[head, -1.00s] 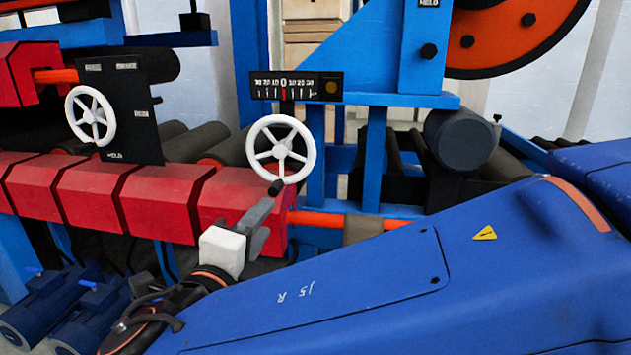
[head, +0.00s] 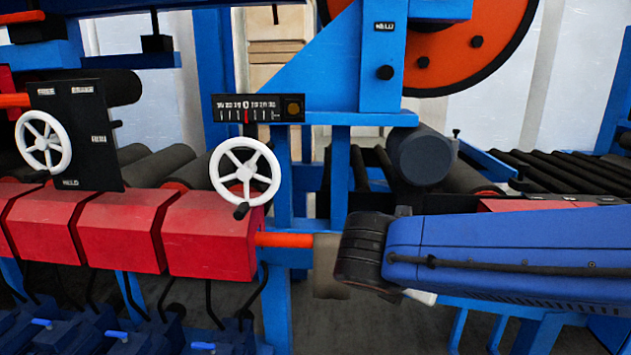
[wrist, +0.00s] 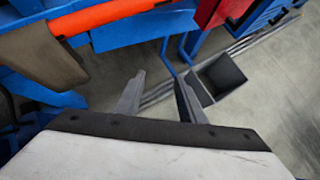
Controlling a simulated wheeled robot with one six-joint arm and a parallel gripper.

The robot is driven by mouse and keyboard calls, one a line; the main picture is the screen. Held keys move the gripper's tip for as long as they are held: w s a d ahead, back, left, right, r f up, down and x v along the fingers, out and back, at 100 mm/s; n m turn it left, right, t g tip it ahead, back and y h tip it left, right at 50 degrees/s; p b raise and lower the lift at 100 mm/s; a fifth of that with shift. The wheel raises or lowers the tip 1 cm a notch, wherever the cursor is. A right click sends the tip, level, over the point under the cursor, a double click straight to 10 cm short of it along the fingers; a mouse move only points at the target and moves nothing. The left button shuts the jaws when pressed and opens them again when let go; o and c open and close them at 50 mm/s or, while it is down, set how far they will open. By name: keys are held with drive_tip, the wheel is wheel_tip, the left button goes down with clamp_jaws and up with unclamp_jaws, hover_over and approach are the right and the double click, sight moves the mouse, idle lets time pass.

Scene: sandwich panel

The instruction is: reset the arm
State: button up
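My gripper shows in the wrist view (wrist: 160,88), its two grey fingers apart with nothing between them. In the head view it is mostly hidden behind my blue arm; only a small white part shows below the wrist. The arm lies across the right side, with its dark wrist in front of the machine. The near white handwheel (head: 244,173) stands left of my arm, clear of it, its dark knob at the bottom. The scale plate (head: 258,108) above it has its red pointer near 0.
A second white handwheel (head: 43,143) is at the left. Red blocks (head: 210,240) and an orange shaft (head: 284,240) run low across the machine. A dark roller (head: 420,157) sits behind my wrist. Below the gripper, a dark open box (wrist: 222,75) is on the floor.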

drive_tip(key=s+d+f+m+g+y, duration=0.1)
drive_tip(key=s+d+f+m+y, duration=0.2)
drive_tip(key=m, duration=1.1)
drive_tip(key=s+d+f+m+g+y, duration=0.1)
drive_tip(key=s+d+f+m+y, duration=0.2)
drive_tip(key=s+d+m, duration=0.3)
drive_tip(key=s+f+m, duration=0.1)
drive_tip(key=s+m, duration=0.2)
drive_tip(key=m, duration=0.4)
drive_tip(key=shift+d+f+m, duration=0.2)
drive_tip(key=shift+d+m, duration=0.2)
